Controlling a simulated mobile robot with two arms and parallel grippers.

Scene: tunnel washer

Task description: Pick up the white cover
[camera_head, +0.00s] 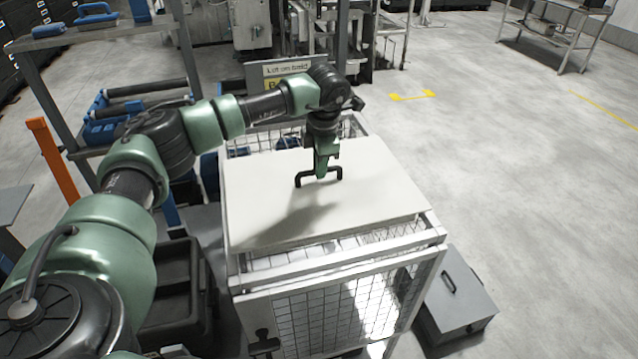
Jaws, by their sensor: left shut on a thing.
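The white cover (370,195) is a flat panel with a black handle (339,175) near its middle. It lies over the top of a white wire-mesh cage (340,270), looking slightly askew to the frame, with a gap along the near edge. Whether it rests on the frame or is raised a little, I cannot tell. My left gripper (320,177) reaches down from above and is shut on the black handle. The fingertips partly hide the handle's middle. My right gripper is not in view.
A grey box (458,300) with a black handle stands on the floor right of the cage. Black crates (175,290) and a shelf rack with blue items (110,120) stand on the left. An orange post (52,160) is at far left. The floor at right is open.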

